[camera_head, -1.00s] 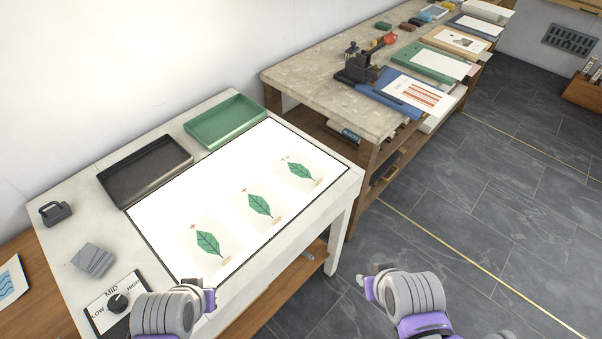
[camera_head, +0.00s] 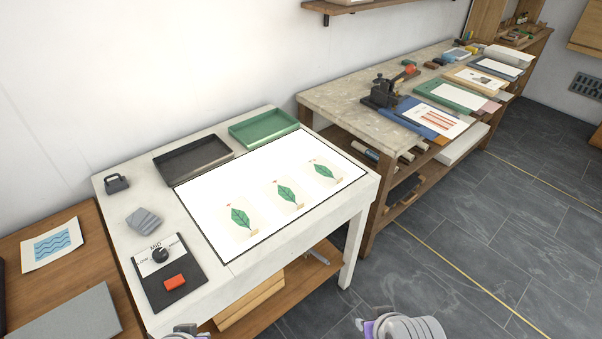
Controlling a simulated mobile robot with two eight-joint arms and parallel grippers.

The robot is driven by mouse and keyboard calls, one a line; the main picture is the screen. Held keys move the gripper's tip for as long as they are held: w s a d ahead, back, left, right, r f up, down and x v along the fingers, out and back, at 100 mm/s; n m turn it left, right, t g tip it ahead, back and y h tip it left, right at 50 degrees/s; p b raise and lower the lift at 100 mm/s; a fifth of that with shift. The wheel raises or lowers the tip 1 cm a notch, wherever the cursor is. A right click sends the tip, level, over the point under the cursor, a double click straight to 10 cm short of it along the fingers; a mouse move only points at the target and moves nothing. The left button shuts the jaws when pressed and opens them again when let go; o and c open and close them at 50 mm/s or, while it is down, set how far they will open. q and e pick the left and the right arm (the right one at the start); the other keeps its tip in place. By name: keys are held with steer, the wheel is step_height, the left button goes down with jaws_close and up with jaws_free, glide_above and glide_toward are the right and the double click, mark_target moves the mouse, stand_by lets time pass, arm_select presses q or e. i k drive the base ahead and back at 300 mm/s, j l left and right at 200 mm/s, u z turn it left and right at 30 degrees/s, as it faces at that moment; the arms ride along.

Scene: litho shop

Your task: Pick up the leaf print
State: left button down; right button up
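Three leaf prints lie in a row on the bright light table panel (camera_head: 205,205). Each shows a green leaf with a small red mark and a tan tab. The left leaf print (camera_head: 241,220) is nearest, the middle leaf print (camera_head: 286,195) lies beside it, and the right leaf print (camera_head: 324,172) is farthest. My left gripper (camera_head: 182,331) shows only a sliver at the bottom edge, below the table's front. My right gripper (camera_head: 372,325) is at the bottom edge over the floor, mostly cut off. Both are apart from the prints; their fingers are not clear.
A black tray (camera_head: 194,158) and green tray (camera_head: 264,127) stand behind the panel. A control box with a dial (camera_head: 160,255) and red button (camera_head: 175,282) sits front left. A wave print (camera_head: 55,245) lies on the wooden table. Open floor (camera_head: 430,270) is at right.

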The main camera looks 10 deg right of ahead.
mark_target(327, 174)
steer(key=l+u, duration=0.1)
steer(key=u, duration=1.55)
steer(key=l+u, duration=0.15)
steer(key=l, duration=0.95)
steer(key=k+l, duration=0.1)
steer(key=l, duration=0.65)
steer(key=k+l, duration=0.1)
steer(key=l, duration=0.7)
steer(key=k+l, duration=0.1)
steer(key=l, duration=1.45)
steer(key=k, duration=0.05)
